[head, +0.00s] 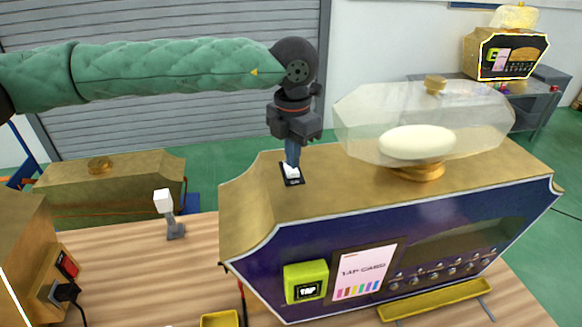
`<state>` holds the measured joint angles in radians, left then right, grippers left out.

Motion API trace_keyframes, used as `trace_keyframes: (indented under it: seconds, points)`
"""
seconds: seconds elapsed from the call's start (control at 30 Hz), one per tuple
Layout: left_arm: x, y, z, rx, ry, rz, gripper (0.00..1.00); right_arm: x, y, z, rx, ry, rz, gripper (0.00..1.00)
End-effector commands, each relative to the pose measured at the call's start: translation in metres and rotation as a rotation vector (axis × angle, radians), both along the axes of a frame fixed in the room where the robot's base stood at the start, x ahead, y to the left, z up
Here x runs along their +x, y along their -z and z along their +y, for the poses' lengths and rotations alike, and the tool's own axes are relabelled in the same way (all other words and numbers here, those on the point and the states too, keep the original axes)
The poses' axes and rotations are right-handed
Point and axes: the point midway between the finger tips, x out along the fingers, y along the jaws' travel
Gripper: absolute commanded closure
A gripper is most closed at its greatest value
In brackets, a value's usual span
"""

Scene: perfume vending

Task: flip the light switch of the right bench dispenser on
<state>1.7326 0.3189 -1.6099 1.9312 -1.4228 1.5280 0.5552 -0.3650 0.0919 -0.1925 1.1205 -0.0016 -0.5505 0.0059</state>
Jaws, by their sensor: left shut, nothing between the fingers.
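The right bench dispenser (230,225) is a gold and dark blue box on the wooden bench, with a clear faceted tank on top. Its light switch (292,174), a white rocker on a small black plate, sits on the top face near the left end. My left gripper (292,163) points straight down with its fingers shut and empty. Its fingertips are at the switch and partly cover it; whether they touch it I cannot tell. My right gripper is not in view.
The clear tank (480,115) holds a white oval and stands right of the gripper. A yellow-green TAP reader (306,281) and a tap card sign (364,272) are on the front. A small white-headed stand (163,201) is on the bench at left. Another dispenser (510,52) stands far back.

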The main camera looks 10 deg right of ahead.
Motion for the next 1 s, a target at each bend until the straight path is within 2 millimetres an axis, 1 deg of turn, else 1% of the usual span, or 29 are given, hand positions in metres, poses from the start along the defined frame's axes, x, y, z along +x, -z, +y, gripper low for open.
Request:
trace_keyframes:
  seconds: [1.0]
  points:
    - [0.000,0.009,0.000,0.000,0.000,0.000,1.00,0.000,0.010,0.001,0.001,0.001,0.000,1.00]
